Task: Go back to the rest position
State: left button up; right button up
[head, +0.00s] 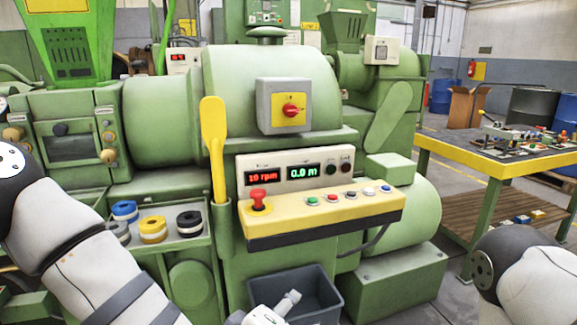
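My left arm comes in from the left edge and runs down to the bottom edge, in front of the green machine (165,115). Part of my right arm shows at the bottom right corner; its hand end is out of the frame. A pale, rounded piece (288,302) shows at the bottom edge in front of a dark grey bin (318,287).
A control panel (325,212) with a red mushroom button (258,198) juts out at the centre. A yellow paddle (214,135) stands in a green holder. A tray (188,245) holds several tape-like rolls. A yellow-edged workbench (460,161) stands at the right.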

pick_arm(q)
jog(key=s+a+f+m+g+y, duration=0.1)
jog(key=s+a+f+m+g, duration=0.3)
jog(key=s+f, duration=0.5)
jog(key=s+a+f+m+g, duration=0.25)
jog(key=s+a+f, duration=0.25)
jog(key=s+f, duration=0.4)
jog(key=s+a+f+m+g+y, duration=0.3)
jog(key=s+a+g, duration=0.3)
jog(key=s+a, duration=0.6)
jog(key=s, duration=0.4)
jog(key=shift+f, duration=0.2)
jog(key=shift+a, duration=0.1)
